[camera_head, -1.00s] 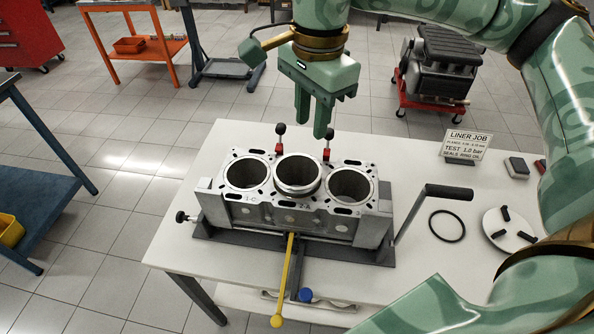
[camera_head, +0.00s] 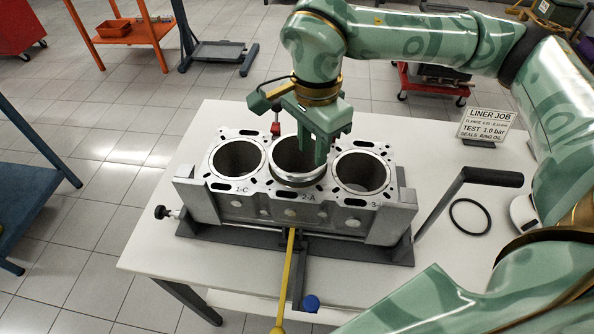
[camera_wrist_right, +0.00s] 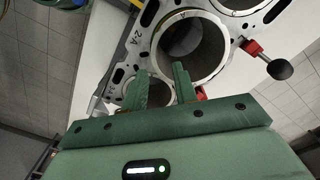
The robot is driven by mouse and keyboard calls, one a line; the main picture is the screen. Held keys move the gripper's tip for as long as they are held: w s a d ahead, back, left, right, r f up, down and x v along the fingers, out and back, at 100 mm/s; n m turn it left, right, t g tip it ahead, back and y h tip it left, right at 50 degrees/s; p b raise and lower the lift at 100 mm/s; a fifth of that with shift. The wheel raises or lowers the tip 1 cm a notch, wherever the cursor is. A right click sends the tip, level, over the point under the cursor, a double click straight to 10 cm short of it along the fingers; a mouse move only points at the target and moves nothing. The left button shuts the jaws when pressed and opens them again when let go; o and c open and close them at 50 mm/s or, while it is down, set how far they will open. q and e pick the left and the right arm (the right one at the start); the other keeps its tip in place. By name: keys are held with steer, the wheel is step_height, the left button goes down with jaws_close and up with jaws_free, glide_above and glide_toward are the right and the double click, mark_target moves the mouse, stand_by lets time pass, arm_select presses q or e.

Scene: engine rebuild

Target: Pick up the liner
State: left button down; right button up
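The liner (camera_head: 286,180) is a shiny metal ring standing proud of the middle bore of the grey engine block (camera_head: 245,212). In the right wrist view its bright rim (camera_wrist_right: 226,62) circles a dark opening. My right gripper (camera_head: 313,156) is low at the liner's right side, hiding part of that rim. In the right wrist view its two fingers (camera_wrist_right: 162,70) are apart with nothing visibly held, their tips near the liner's lower rim. I cannot tell whether they touch it. My left gripper is not in view.
The block has open bores left and right of the liner. A red clamp (camera_head: 275,127) stands behind it. A yellow-handled bar (camera_head: 286,275) and a dark crank handle (camera_head: 490,177) stick out. A black ring (camera_head: 470,217) and a sign (camera_head: 486,125) occupy the white table's (camera_head: 145,228) right side.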

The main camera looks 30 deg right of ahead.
mark_target(317, 172)
steer(key=f, duration=0.2)
steer(key=f+b, duration=0.1)
steer(key=f, duration=0.3)
steer(key=shift+s+d+f+b, duration=0.25)
steer(key=shift+s+f+b, duration=0.1)
steer(key=shift+s, duration=0.3)
jaws_close()
